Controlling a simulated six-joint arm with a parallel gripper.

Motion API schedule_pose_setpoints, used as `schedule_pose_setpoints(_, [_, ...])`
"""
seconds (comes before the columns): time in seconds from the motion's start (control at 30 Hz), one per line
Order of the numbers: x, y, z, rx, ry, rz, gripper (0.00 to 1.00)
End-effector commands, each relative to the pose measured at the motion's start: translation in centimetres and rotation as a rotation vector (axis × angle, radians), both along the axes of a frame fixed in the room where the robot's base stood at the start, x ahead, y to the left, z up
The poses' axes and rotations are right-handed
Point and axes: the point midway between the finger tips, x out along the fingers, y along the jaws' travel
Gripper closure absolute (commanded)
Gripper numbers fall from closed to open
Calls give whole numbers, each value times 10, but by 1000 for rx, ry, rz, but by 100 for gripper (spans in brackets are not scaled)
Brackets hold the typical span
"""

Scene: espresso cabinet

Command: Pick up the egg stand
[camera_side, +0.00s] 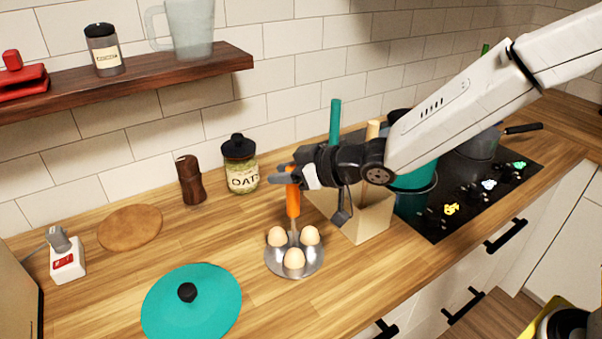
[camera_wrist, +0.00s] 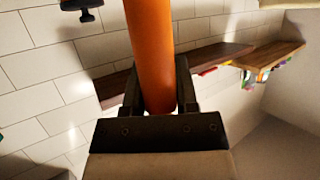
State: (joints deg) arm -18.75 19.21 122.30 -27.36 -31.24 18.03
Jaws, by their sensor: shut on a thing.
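My gripper (camera_side: 290,174) comes in from the right and is shut on the upper part of the orange handle (camera_side: 293,203). In the wrist view the orange handle (camera_wrist: 151,50) stands between the two dark fingers (camera_wrist: 160,92). The tray and eggs are out of the wrist view.
A tan utensil holder (camera_side: 367,221) stands close right of the stand, with a teal pot (camera_side: 414,199) and stove beyond. A teal lid (camera_side: 213,301) lies front left. An oat jar (camera_side: 240,170) and brown mill (camera_side: 190,180) stand behind. A wooden shelf (camera_side: 140,80) hangs above.

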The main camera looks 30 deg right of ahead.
Motion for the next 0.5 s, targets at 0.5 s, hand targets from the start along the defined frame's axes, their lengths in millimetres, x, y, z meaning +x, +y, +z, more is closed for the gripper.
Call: schedule_pose_setpoints(0.5, [1, 1, 25, 3, -7, 2, 100])
